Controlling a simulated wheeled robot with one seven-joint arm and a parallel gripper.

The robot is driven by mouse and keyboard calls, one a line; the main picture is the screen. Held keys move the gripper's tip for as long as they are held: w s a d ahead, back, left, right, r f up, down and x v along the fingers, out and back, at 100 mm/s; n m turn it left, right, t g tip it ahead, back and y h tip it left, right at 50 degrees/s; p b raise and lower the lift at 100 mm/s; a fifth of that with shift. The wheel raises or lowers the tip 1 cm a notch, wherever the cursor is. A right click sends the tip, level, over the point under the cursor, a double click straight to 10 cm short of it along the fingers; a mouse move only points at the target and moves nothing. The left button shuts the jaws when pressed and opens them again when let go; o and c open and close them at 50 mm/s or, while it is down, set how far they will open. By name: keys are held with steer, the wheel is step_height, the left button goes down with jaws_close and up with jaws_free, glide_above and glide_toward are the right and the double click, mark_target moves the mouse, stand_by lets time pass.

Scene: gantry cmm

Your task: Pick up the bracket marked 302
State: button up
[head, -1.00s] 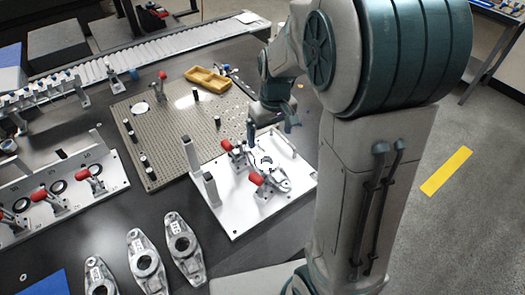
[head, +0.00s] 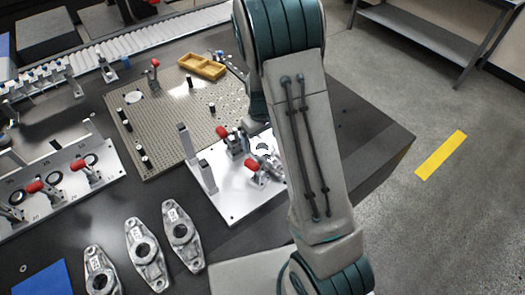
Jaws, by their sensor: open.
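Three grey metal brackets lie flat in a row on the dark table at the front: a left one (head: 101,284), a middle one (head: 158,271) and a right one (head: 194,257). Each has a round hole in the middle and a small marking near its far end. The markings are too small to read, so I cannot tell which is 302. Only a dark part of my gripper (head: 257,110) shows past my arm, beyond the white fixture plate and well away from the brackets. My arm hides its fingertips. It is open.
The white fixture plate (head: 232,207) with red-handled clamps holds a metal part, partly hidden. Another clamp fixture (head: 105,160) stands at left. Behind are a perforated plate (head: 165,150), a yellow tray (head: 201,66) and a roller conveyor (head: 150,37). A blue sheet (head: 40,280) lies front left.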

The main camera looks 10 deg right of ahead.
mark_target(262, 151)
steer(key=shift+w+d+f+p, duration=0.1)
steer(key=shift+f+p, duration=0.05)
steer(key=shift+f, duration=1.15)
steer(key=shift+d+f+p, duration=0.1)
steer(key=shift+f+p, duration=0.05)
steer(key=shift+f, duration=1.1)
steer(key=c, duration=1.4)
steer(key=shift+r, duration=0.1)
steer(key=shift+c, duration=0.2)
